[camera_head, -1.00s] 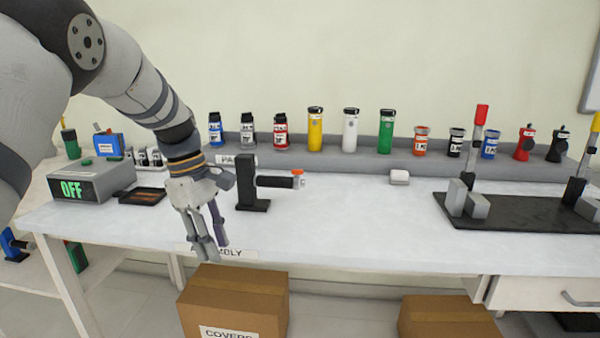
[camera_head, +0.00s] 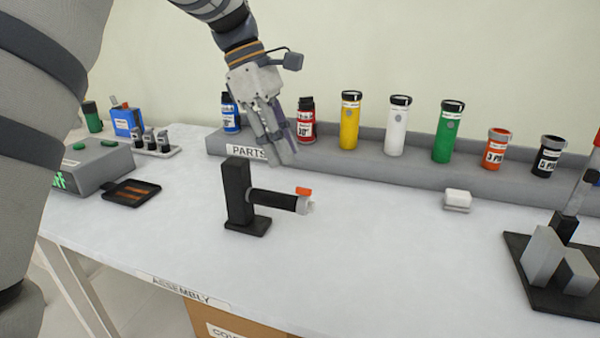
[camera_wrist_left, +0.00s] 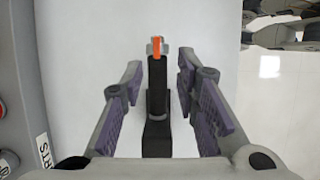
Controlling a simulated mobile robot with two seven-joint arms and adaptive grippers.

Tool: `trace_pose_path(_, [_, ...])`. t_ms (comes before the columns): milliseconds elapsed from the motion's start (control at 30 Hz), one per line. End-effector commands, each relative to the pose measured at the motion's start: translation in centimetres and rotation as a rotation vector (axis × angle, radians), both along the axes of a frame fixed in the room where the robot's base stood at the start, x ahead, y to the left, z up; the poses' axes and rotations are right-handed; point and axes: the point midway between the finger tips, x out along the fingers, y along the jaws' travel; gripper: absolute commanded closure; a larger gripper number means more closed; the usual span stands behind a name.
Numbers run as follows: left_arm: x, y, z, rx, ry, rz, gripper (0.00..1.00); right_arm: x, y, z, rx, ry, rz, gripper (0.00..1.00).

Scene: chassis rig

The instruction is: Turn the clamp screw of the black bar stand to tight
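The black bar stand (camera_head: 239,195) stands upright on the white table, with a black horizontal bar (camera_head: 272,200) reaching right. At the bar's end is a light collar with an orange clamp screw (camera_head: 304,191). My left gripper (camera_head: 281,155) hangs above and behind the bar, fingers pointing down, apart from the stand. In the left wrist view the black bar and the orange screw (camera_wrist_left: 158,48) show between the spread, empty fingers (camera_wrist_left: 160,100), further from the camera. My right gripper is not in view.
A grey shelf (camera_head: 330,165) with several coloured canisters runs behind the stand. A grey box (camera_head: 92,165) and a dark tray (camera_head: 132,191) lie left. A white block (camera_head: 457,200) and a black fixture (camera_head: 545,292) are right. The table in front is clear.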

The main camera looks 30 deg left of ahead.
Motion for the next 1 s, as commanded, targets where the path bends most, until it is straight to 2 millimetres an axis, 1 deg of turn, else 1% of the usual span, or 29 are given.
trace_pose_path(100, [0.2, -1.1, -2.6, -0.001, 0.0, -0.001, 0.72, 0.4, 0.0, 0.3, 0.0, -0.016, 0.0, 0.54])
trace_pose_path(200, [0.4, -1.8, -4.4, 0.0, 0.0, 0.0, 0.72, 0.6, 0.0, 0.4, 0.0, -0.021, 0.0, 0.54])
trace_pose_path(333, [0.6, -2.3, -5.7, 0.0, -0.001, -0.001, 0.72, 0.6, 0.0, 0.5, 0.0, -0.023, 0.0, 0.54])
trace_pose_path(600, [0.6, -2.4, -6.1, 0.0, -0.001, -0.001, 0.72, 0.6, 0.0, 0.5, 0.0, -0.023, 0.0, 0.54])
trace_pose_path(633, [0.6, -2.4, -6.1, 0.0, -0.001, -0.001, 0.74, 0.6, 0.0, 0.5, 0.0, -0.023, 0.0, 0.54])
trace_pose_path(733, [0.6, -2.4, -6.1, 0.0, -0.001, -0.001, 0.97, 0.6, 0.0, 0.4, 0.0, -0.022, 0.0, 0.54])
trace_pose_path(767, [0.6, -2.4, -6.1, 0.0, -0.001, -0.001, 1.0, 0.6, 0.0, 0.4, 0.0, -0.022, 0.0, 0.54])
trace_pose_path(1000, [0.7, -2.4, -6.1, 0.0, -0.002, -0.002, 1.0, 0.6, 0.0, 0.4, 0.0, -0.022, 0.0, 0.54])
